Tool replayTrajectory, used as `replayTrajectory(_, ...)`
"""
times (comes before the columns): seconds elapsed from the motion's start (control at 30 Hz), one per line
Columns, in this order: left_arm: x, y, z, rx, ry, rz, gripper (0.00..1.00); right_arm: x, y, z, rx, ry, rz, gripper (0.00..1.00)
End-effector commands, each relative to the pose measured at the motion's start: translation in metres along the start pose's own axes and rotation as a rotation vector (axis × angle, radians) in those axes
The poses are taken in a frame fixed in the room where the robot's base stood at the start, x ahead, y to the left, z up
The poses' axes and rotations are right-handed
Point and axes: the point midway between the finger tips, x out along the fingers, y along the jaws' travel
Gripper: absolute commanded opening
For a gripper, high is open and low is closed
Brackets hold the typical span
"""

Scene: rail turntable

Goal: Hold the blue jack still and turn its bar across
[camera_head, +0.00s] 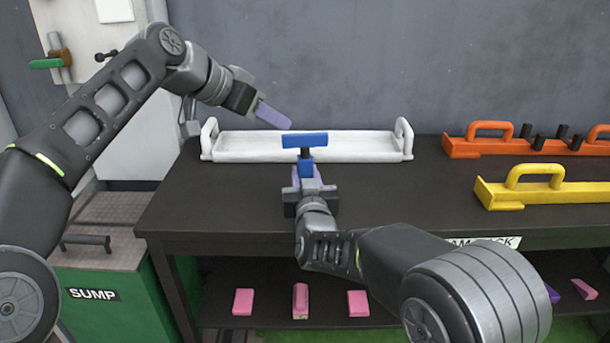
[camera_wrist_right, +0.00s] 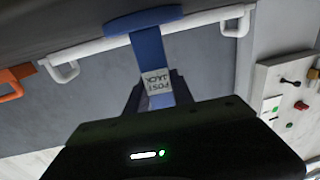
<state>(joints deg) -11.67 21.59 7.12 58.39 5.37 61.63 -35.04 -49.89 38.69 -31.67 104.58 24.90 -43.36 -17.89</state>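The blue jack (camera_head: 306,168) stands upright on the dark bench. Its blue bar (camera_head: 304,140) lies left to right on a short black neck, in front of the white tray. My right gripper (camera_head: 310,182) is around the jack's lower body from the near side and looks shut on it. In the right wrist view, the blue post (camera_wrist_right: 150,55) with an upside-down "POST JACK" label (camera_wrist_right: 156,82) sits between the dark fingers, under the bar (camera_wrist_right: 145,18). My left gripper (camera_head: 273,115) is above and left of the bar, apart from it. Its purple fingertips overlap, hiding any gap.
The white tray (camera_head: 228,153) with end handles stands behind the jack. Orange (camera_head: 470,148) and yellow (camera_head: 500,198) handled rails lie on the right. Pink blocks (camera_head: 243,302) lie on the lower shelf. The bench top left of the jack is clear.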

Motion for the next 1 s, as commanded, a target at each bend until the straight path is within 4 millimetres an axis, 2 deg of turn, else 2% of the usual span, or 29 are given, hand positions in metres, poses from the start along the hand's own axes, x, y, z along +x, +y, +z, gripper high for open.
replayTrajectory(0.07,0.0,0.0,0.0,0.0,0.0,0.0,0.36,-0.0001,0.0,0.0,0.0,0.0,0.0,0.2)
replayTrajectory(0.3,0.0,0.0,0.0,0.0,0.0,0.0,0.36,-0.0001,0.0,0.0001,0.0,0.0,0.0,0.01)
replayTrajectory(1.0,0.0,0.0,0.0,0.0,0.0,0.0,0.36,-0.0001,0.0,0.0002,0.0,-0.001,0.0,0.0)
